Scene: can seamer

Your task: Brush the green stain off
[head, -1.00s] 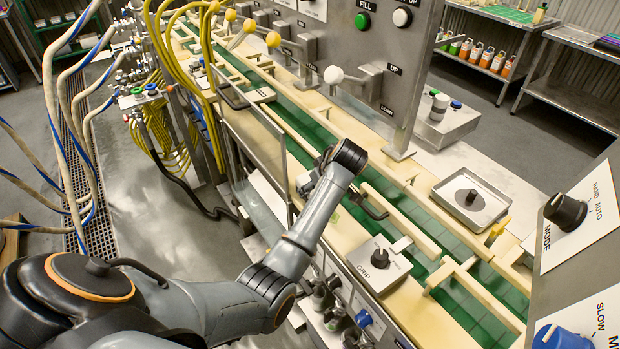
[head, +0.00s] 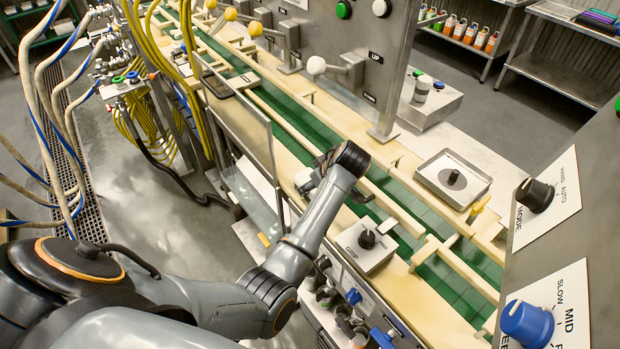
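My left arm reaches in from the lower left, over the near rail of the can line. Its dark wrist end (head: 350,160) is above the cream rail beside the green conveyor belt (head: 440,275). My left gripper (head: 322,168) is mostly hidden behind the wrist, so I cannot tell its fingers or whether it holds anything. My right gripper is not in view. I cannot make out a separate green stain against the green belt. No brush can be made out.
A GRIP knob box (head: 368,247) and a black handle (head: 362,197) sit close to the wrist. A clear guard panel (head: 240,125) stands left of it. A metal tray (head: 452,178) lies beyond the belt. A control panel (head: 570,240) with knobs fills the right edge.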

